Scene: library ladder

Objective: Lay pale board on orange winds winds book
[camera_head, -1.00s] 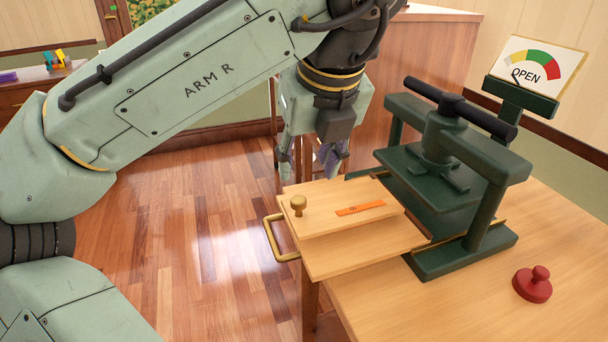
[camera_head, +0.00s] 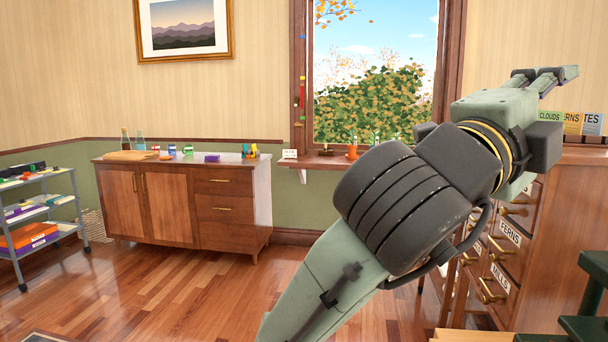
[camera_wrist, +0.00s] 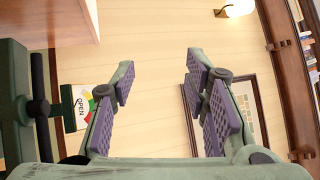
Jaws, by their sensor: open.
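My gripper (camera_head: 568,74) is raised at the upper right in the head view, in front of the wall and above the drawer cabinet. In the wrist view my gripper (camera_wrist: 160,76) is open, its purple-padded fingers wide apart with only wall between them. The pale board is not clearly in view now. A sliver of pale wood (camera_head: 455,336) shows at the bottom edge of the head view, and I cannot tell whether it is the board. I cannot make out an orange winds book in either current view.
The drawer cabinet (camera_head: 522,240) bears label cards. A cart (camera_head: 60,205) with orange items and a sideboard (camera_head: 185,200) stand left. The middle floor is clear.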

